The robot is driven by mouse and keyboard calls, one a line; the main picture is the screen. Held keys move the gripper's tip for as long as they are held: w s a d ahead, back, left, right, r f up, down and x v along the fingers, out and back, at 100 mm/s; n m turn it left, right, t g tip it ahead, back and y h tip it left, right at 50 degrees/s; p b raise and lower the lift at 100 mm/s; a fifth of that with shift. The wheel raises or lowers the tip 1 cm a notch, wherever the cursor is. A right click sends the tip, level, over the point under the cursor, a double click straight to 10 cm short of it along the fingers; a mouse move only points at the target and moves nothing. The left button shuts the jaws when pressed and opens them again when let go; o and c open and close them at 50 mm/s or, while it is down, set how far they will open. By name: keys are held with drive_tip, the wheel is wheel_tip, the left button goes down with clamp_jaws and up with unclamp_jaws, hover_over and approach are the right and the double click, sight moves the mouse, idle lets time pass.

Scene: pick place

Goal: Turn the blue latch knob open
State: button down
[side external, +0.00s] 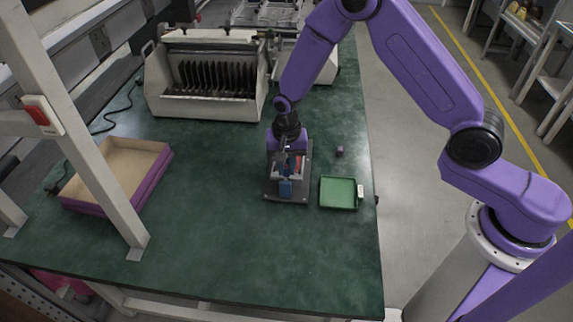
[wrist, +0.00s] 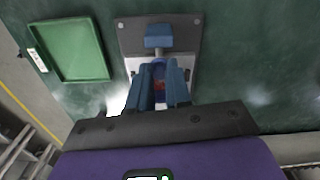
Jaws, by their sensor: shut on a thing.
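The latch sits on a grey mounting plate (side external: 272,196) bolted to the green table; the plate also shows in the wrist view (wrist: 190,27). A blue block (side external: 286,189) of the latch projects at the plate's near end in the side view and shows at the top of the plate in the wrist view (wrist: 158,37). My gripper (side external: 290,167) points down over the plate. In the wrist view its fingers (wrist: 159,72) are shut around a dark blue and reddish part of the latch, the knob, which they mostly hide. The knob's turn angle cannot be told.
A green tray (side external: 338,205) lies right of the plate, with a small dark purple cube (side external: 340,151) behind it. A purple-sided box (side external: 165,160) and a white frame post (side external: 110,185) stand left. A slotted rack machine (side external: 205,95) stands behind. The near table is clear.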

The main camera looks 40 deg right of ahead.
sight(286, 170)
drive_tip(key=n, duration=0.3)
idle(0.4)
drive_tip(key=c, duration=1.1)
unclamp_jaws()
drive_tip(key=shift+o, duration=0.2)
wheel_tip(286, 170, up, 18)
drive_tip(key=shift+f, duration=0.25)
